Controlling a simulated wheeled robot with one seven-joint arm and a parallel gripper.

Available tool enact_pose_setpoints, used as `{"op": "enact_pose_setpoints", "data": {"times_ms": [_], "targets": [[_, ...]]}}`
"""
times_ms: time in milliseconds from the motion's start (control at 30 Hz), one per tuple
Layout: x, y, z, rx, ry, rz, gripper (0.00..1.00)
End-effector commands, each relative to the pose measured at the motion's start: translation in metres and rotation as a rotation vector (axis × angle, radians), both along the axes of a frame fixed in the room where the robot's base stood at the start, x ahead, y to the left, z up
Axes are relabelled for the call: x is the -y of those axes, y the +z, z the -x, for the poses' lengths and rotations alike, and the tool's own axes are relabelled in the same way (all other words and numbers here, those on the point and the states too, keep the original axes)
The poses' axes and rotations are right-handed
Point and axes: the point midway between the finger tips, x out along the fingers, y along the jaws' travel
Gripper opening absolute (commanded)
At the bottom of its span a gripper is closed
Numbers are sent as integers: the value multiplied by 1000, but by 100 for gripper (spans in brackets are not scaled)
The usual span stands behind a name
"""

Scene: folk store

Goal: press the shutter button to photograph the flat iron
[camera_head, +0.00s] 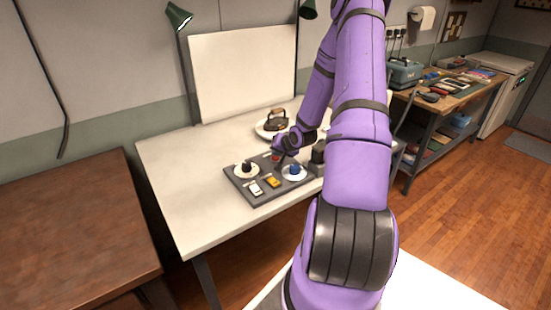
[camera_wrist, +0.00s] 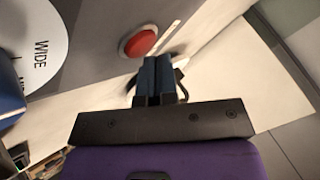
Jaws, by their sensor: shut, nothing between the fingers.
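The flat iron (camera_head: 276,120) sits on a round white plate (camera_head: 262,132) in front of an upright white backdrop board (camera_head: 243,70). A dark grey control panel (camera_head: 238,184) lies on the white table nearer to me. A round red button (camera_head: 276,158) is at its far side, and the wrist view shows it large (camera_wrist: 138,41). My gripper (camera_head: 280,163) is over the panel by the button. In the wrist view my gripper (camera_wrist: 157,60) is shut and empty, its tips just below and right of the button. I cannot tell whether they touch it.
The panel also has a black knob (camera_head: 247,167), a blue knob (camera_head: 294,169) on a white dial, a white switch (camera_head: 255,188) and a yellow switch (camera_head: 272,181). A green lamp (camera_head: 178,16) hangs above. A brown table (camera_head: 70,225) stands at left.

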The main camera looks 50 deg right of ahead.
Motion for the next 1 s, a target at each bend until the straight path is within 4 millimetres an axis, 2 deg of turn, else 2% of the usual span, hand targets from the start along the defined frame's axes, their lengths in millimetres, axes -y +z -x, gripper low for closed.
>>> {"op": "enact_pose_setpoints", "data": {"times_ms": [1000], "targets": [[0,-8,0,-1,1,-1,0]]}}
